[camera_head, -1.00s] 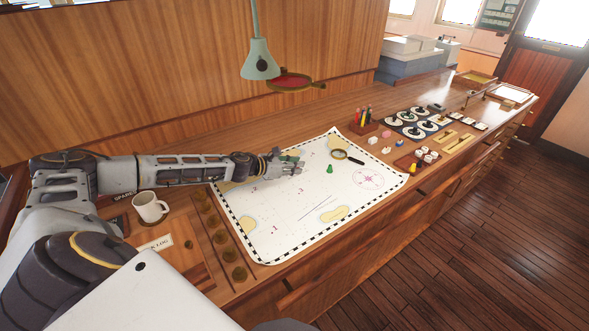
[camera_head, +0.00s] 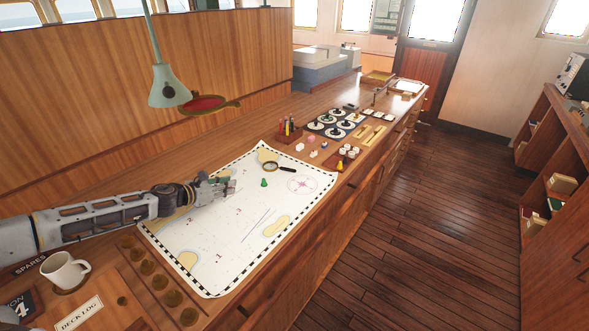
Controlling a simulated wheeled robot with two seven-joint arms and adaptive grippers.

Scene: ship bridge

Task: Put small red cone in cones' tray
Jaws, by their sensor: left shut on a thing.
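My left gripper (camera_head: 228,186) reaches in from the left, low over the upper left of the white chart. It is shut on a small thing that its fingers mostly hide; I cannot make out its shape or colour. I cannot pick out a small red cone anywhere for certain. A green cone (camera_head: 264,182) stands on the chart just right of the gripper, apart from it. A yellow cone (camera_head: 340,164) stands at a small reddish tray (camera_head: 336,169) with white pieces, at the chart's right; I cannot tell if this is the cones' tray. My right gripper is out of view.
The chart (camera_head: 205,250) covers the near counter, with a magnifying glass (camera_head: 271,167) on it. A white mug (camera_head: 64,270) and deck log plate (camera_head: 80,314) are at left. A lamp (camera_head: 167,88) hangs over the counter. A pen holder (camera_head: 287,132) and dials (camera_head: 335,124) stand farther back.

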